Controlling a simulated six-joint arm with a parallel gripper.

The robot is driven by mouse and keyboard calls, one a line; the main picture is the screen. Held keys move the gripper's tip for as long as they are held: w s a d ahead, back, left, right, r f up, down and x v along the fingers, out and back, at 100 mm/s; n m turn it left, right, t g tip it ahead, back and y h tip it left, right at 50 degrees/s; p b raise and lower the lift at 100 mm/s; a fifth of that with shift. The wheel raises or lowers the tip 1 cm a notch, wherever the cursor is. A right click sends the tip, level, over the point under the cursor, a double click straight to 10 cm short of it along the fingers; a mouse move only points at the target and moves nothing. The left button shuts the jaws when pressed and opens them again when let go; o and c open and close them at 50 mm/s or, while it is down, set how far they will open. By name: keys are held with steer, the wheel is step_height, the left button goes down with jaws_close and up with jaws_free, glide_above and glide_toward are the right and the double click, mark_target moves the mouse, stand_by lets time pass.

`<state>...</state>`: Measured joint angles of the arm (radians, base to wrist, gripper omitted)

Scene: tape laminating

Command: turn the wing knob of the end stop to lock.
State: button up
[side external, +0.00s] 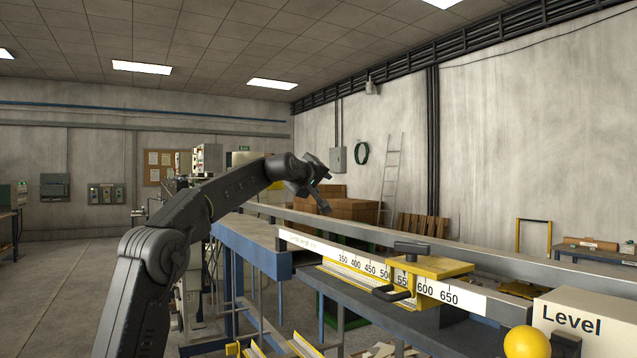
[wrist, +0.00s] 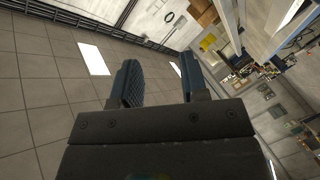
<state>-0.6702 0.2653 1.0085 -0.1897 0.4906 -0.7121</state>
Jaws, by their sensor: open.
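The yellow end stop (side external: 435,270) sits on the white scale rail (side external: 475,301) in the side external view, around the 550 to 600 marks. A black knob (side external: 411,249) stands on its top, and a black handle (side external: 390,293) sticks out at its front left; I cannot tell which is the wing knob. My gripper (side external: 324,194) is up and to the left of the end stop, apart from it. In the wrist view my gripper (wrist: 160,85) has its two fingers spread with nothing between them. The end stop is not clear in the wrist view.
A blue machine frame (side external: 250,247) carries the rail. A yellow ball (side external: 526,342) and a box marked Level (side external: 590,325) are at the front right. A long grey beam (side external: 480,256) runs behind the rail. The air between my gripper and the end stop looks free.

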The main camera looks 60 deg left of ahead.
mark_target(408, 243)
steer(key=w+d+f+n+h, duration=0.1)
steer(key=d+f+h, duration=0.1)
steer(key=d+h, duration=0.1)
steer(key=w+d+f+n+g+h, duration=0.1)
steer(key=d+f+n+h, duration=0.1)
steer(key=d+f+h, duration=0.1)
steer(key=w+d+f+n+g+h, duration=0.1)
steer(key=d+f+h, duration=0.1)
steer(key=h, duration=0.2)
steer(key=shift+d+f+n+h, duration=0.15)
steer(key=shift+d+n+h, duration=0.15)
steer(key=shift+d+n, duration=0.1)
steer(key=d+h, duration=0.1)
steer(key=h, duration=0.1)
steer(key=s+d+g+h, duration=0.1)
steer(key=d, duration=0.1)
steer(key=d+n+g+h, duration=0.1)
steer(key=d+h, duration=0.1)
steer(key=shift+s+d+h, duration=0.25)
steer(key=shift+s+h, duration=0.05)
steer(key=shift+s, duration=0.05)
steer(key=s+d+r+g+h, duration=0.1)
steer(key=s+d+g+h, duration=0.3)
steer(key=h, duration=0.1)
steer(key=x, duration=1.3)
steer(key=shift+w+d, duration=0.1)
steer(key=shift+c, duration=0.2)
